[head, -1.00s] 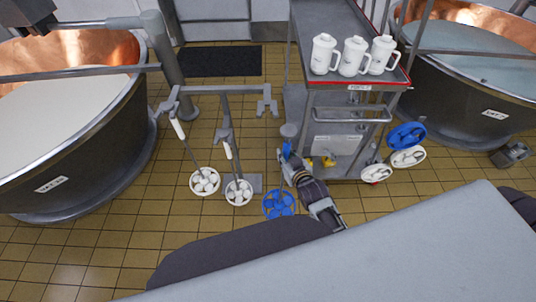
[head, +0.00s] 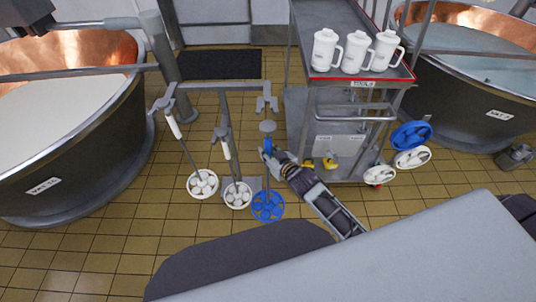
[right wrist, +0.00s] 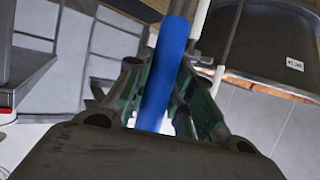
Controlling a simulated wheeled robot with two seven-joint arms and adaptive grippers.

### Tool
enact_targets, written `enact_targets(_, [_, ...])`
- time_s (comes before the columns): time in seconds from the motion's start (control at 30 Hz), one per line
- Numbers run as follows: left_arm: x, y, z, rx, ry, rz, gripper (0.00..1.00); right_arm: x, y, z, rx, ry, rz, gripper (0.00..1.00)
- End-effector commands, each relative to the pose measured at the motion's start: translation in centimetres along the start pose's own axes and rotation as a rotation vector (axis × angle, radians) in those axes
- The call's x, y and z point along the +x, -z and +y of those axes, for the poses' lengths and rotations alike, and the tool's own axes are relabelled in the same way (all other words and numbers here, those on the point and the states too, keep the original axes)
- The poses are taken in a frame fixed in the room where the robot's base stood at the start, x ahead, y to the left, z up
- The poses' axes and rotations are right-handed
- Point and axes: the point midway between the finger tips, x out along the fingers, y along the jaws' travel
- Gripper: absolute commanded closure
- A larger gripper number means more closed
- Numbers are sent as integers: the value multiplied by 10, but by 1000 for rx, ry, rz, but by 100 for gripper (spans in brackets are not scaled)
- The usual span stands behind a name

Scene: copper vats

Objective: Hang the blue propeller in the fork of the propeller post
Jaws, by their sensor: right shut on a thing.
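The blue propeller (head: 268,206) hangs upright from my right gripper (head: 268,153), its bladed ring low near the floor. Its grey knob (head: 267,127) shows above the fingers. In the right wrist view its blue shaft (right wrist: 163,85) runs between the fingers, which are shut on it. The propeller post (head: 222,86) has a grey crossbar with forks. Its right fork (head: 267,101) is empty and sits just above the knob in the picture; I cannot tell the depth gap. White propellers (head: 202,184) and (head: 237,195) hang at its left and middle. My left gripper is not in view.
A grey cart (head: 345,100) with three white jugs (head: 355,55) stands right of the fork. Blue and white discs (head: 411,135) are at its right side. Copper-lined vats (head: 70,130) and (head: 480,85) flank the tiled floor. A dark mat (head: 218,64) lies behind the post.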

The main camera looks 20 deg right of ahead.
Motion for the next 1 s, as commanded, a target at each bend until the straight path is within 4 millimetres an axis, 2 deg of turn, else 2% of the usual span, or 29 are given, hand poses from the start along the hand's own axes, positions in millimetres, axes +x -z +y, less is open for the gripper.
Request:
enact_targets(0.57, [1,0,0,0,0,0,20,2,3,0,-1,4,5,100])
enact_targets(1.0, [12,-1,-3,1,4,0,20,16,5,8,-3,4,5,100])
